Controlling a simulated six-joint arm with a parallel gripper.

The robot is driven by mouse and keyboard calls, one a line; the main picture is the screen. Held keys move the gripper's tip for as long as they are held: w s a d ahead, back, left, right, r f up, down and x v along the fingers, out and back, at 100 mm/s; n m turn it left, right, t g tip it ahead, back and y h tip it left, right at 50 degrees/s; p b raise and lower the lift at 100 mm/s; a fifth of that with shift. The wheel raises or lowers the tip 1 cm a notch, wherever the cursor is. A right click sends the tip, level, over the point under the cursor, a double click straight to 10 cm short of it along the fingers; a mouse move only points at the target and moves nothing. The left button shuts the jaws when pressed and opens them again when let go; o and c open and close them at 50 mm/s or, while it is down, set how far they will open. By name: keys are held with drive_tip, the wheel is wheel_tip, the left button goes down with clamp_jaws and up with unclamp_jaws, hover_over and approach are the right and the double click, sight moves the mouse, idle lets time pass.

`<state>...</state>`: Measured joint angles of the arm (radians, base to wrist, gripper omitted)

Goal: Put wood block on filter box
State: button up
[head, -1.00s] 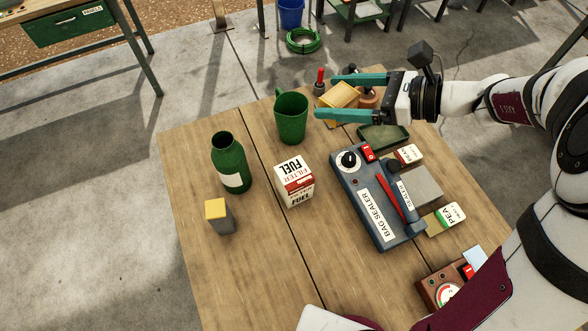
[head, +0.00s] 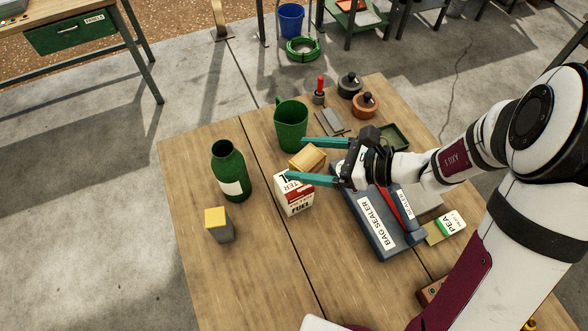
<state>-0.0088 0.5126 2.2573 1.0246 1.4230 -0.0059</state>
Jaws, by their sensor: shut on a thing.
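The wood block (head: 309,157) is light yellow-brown and sits between the two teal fingers of my gripper (head: 297,159), which is shut on it. The filter box (head: 297,207) is white and red, marked FUEL FILTER, and stands upright on the table (head: 265,265). My gripper comes in from the right. In the picture, the block shows just behind and above the box, and the near finger covers part of the box's top. I cannot tell whether the block touches the box.
A green bottle (head: 229,172) and a yellow-topped grey block (head: 219,226) stand left of the box. A green mug (head: 291,127) stands behind. The bag sealer (head: 374,230) lies close on the right. A grey plate (head: 331,123) and lidded pots (head: 364,104) are at the back. The front left table is clear.

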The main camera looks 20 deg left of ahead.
sight(294, 161)
drive_tip(key=shift+s+a+f, duration=0.15)
drive_tip(key=shift+a+f, duration=0.8)
drive_tip(key=shift+a, duration=0.3)
wheel_tip(294, 161, down, 3)
drive_tip(key=shift+f, duration=0.4)
drive_tip(key=o, duration=1.1)
drive_tip(key=shift+f, duration=0.1)
